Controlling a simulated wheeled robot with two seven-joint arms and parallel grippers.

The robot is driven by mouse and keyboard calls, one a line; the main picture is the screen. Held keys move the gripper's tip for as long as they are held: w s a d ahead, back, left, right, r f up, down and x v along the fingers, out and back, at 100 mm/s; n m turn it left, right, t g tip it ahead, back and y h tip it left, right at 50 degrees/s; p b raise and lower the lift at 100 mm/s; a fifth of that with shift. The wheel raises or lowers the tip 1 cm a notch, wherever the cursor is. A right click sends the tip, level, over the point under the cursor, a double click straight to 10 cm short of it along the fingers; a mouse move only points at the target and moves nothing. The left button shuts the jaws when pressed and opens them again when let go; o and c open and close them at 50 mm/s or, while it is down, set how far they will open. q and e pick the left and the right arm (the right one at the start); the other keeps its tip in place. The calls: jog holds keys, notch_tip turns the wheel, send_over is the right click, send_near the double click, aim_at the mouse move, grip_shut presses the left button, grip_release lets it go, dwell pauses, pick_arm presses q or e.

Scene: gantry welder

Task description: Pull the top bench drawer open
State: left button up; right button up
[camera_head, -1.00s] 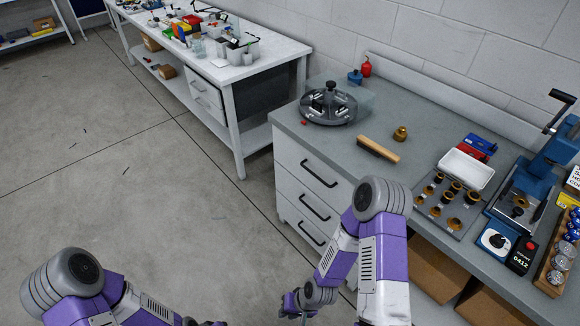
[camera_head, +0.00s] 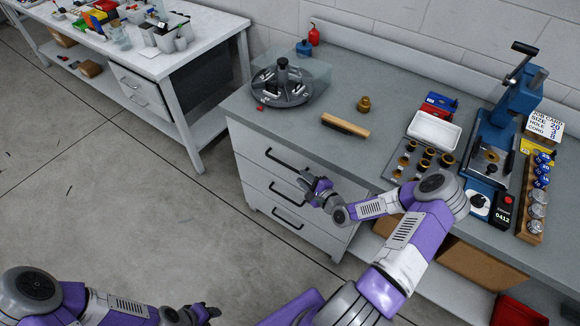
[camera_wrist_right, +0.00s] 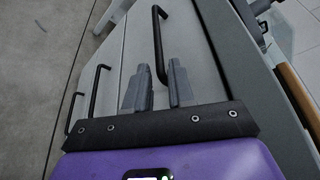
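The grey-white drawer unit stands under the near bench's left end. Its top drawer (camera_head: 254,150) looks closed and has a black bar handle (camera_head: 284,161). My right gripper (camera_head: 309,181) is at the right end of that handle. In the right wrist view, the handle (camera_wrist_right: 158,40) runs down toward the gap between the two grey fingers (camera_wrist_right: 158,82). The fingers stand apart, and the handle's lower end shows between them. I cannot tell whether they touch it. My left gripper (camera_head: 205,312) is low at the bottom edge, away from the drawers; its opening is unclear.
Two lower drawers have black handles (camera_head: 286,194). The bench top (camera_head: 350,90) bears a round fixture (camera_head: 282,85), a brush (camera_head: 345,125), a white tray (camera_head: 434,130) and a blue press (camera_head: 505,120). The floor (camera_head: 130,220) before the drawers is clear.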

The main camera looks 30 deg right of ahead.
aim_at(295, 171)
jog(key=b+x, duration=0.1)
jog(key=x, duration=0.6)
jog(key=shift+w+f, duration=0.1)
jog(key=shift+w, duration=0.15)
jog(key=shift+a, duration=0.1)
grip_shut()
